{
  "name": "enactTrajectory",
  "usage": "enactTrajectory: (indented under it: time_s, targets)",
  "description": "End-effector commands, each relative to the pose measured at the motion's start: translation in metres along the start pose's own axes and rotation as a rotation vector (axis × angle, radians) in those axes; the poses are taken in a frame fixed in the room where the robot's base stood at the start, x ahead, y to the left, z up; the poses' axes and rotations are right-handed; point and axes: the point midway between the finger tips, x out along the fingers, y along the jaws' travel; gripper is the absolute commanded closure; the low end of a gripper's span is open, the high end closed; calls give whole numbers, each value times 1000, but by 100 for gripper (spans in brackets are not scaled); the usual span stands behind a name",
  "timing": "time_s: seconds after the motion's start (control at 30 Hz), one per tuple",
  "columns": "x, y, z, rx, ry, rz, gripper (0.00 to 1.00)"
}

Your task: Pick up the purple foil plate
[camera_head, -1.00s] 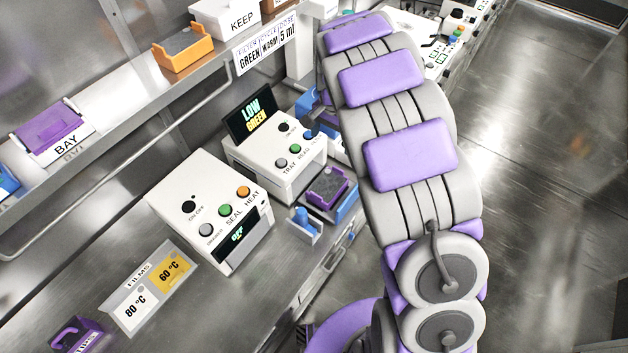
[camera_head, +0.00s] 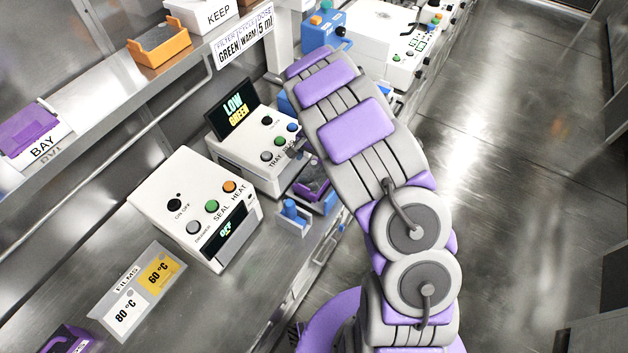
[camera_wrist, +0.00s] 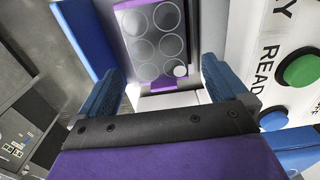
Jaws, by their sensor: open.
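A purple plate (camera_wrist: 154,45) with several round wells and a grey top lies ahead in the wrist view. A small pale spot shows over one lower well. My gripper (camera_wrist: 160,70) is open, with its blue fingers on either side of the plate's near end. I cannot tell whether they touch it. Nothing is held. In the head view, part of a purple item (camera_head: 314,188) shows in a blue-edged holder in front of the reader machine; my arm hides much of it.
The white reader machine (camera_head: 245,150) with buttons and a "LOW GREEN" screen stands close beside my gripper. A white sealer (camera_head: 180,190) is nearer. A blue peg block (camera_head: 292,215) stands at the bench edge. The shelf holds a purple BAY tray (camera_head: 28,130) and an orange tray (camera_head: 160,48).

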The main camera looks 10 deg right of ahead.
Motion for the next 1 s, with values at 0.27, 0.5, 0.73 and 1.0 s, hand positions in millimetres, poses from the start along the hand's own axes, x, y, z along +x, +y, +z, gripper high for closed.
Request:
enactTrajectory:
  time_s: [0.27, 0.5, 0.73, 1.0]
  targets:
    - [30, 1, 2, 0, -4, 3, 0]
    - [58, 4, 5, 1, -2, 3, 0]
    - [79, 3, 6, 0, -3, 2, 0]
    - [78, 3, 6, 0, -3, 1, 10]
